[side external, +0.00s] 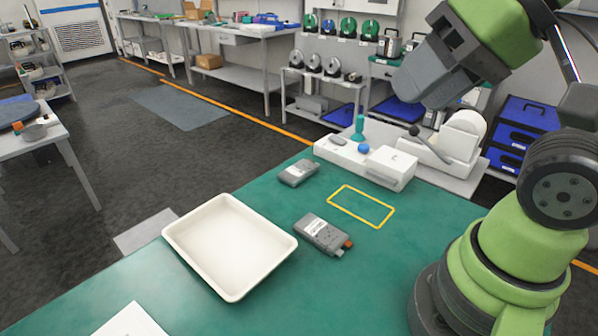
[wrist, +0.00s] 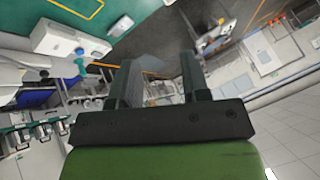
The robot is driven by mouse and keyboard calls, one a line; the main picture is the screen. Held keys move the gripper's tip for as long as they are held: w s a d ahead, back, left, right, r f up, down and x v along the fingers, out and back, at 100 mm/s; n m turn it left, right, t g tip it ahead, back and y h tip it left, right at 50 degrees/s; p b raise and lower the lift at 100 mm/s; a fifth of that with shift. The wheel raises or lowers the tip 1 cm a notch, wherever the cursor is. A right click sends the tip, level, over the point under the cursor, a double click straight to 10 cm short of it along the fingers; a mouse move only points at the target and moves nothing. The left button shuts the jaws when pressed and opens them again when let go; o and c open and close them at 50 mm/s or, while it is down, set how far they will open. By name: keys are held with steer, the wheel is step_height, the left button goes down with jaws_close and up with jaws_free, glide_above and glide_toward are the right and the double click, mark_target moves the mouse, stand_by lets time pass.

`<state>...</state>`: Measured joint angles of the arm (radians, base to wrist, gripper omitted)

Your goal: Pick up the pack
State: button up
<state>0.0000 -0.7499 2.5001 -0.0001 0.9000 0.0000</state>
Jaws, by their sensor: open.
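Two grey packs lie flat on the green table. One pack (side external: 322,234) with a white label and an orange end lies right of the white tray. The other, smaller-looking grey pack (side external: 298,173) lies farther back. I cannot tell which one the task names. My gripper (side external: 416,92) is high above the table at the upper right, apart from both packs. In the wrist view, my gripper (wrist: 158,75) is open, with nothing between its fingers.
A shallow white tray (side external: 230,246) sits on the green table (side external: 370,270). A yellow outlined rectangle (side external: 361,206) on the table is empty. A white fixture (side external: 365,163) with a teal handle and blue knob stands at the back edge. A white sheet (side external: 131,320) lies at the front.

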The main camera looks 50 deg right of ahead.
steer(key=shift+o, duration=0.2)
steer(key=o, duration=0.8)
